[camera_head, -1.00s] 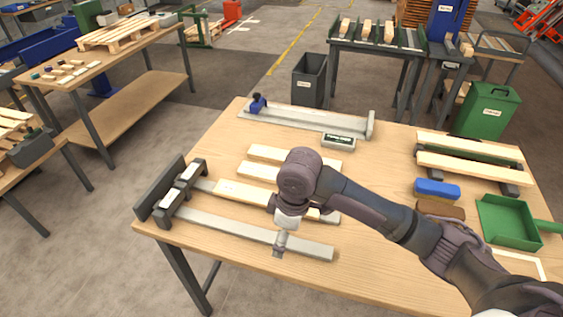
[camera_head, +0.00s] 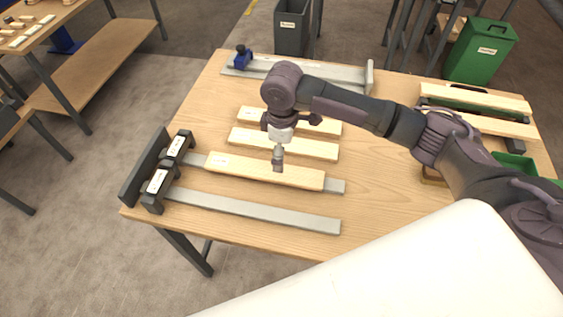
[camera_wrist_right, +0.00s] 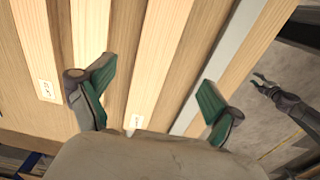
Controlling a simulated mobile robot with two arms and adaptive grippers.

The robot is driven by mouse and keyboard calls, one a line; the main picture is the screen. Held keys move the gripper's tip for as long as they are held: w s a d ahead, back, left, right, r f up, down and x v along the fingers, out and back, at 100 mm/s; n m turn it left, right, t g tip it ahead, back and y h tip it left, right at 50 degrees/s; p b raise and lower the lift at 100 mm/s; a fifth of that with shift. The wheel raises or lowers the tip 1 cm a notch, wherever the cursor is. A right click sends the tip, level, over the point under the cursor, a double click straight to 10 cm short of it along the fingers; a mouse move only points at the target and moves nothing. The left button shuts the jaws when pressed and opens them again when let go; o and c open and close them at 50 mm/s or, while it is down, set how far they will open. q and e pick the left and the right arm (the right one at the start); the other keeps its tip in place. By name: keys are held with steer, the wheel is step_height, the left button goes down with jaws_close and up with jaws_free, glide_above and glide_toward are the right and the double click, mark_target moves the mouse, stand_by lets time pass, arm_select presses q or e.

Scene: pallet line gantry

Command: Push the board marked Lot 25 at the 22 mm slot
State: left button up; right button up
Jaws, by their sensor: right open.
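A pale board (camera_head: 240,168) with a small label at its left end lies along the upper of two grey rails (camera_head: 334,186). Its left end is just short of a dark gauge block with white labels (camera_head: 178,147); the print is too small to read. A second gauge block (camera_head: 158,183) stands at the lower rail (camera_head: 250,208). My right gripper (camera_head: 278,160) points down over the middle of the board. In the right wrist view its teal fingers (camera_wrist_right: 158,92) are apart, with the labelled board (camera_wrist_right: 155,70) between them. My left gripper (camera_wrist_right: 260,82) shows small there, its fingertips apart.
Two more boards (camera_head: 283,144) lie behind the rail board. A long grey fixture with a blue clamp (camera_head: 242,58) is at the back edge. A rack with boards (camera_head: 475,98) is at the back right. A dark end plate (camera_head: 145,165) closes the rails on the left.

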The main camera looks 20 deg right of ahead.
mark_target(264, 170)
steer(key=f, duration=0.4)
steer(key=shift+w+p, duration=0.25)
steer(key=shift+p, duration=0.05)
step_height(264, 170, down, 4)
steer(key=shift+r, duration=0.15)
steer(key=shift+f+p, duration=0.3)
steer(key=shift+f, duration=0.4)
steer(key=shift+c, duration=0.4)
steer(key=c, duration=1.2)
arm_select(q)
steer(key=shift+w+d+r, duration=0.1)
steer(key=shift+w+r, duration=0.35)
steer(key=shift+w, duration=0.2)
steer(key=shift+w+r, duration=0.4)
steer(key=shift+w, duration=0.2)
arm_select(e)
steer(key=shift+c, duration=0.3)
arm_select(q)
steer(key=shift+r+p, duration=0.25)
steer(key=shift+p, duration=0.1)
arm_select(e)
steer(key=shift+f, duration=0.1)
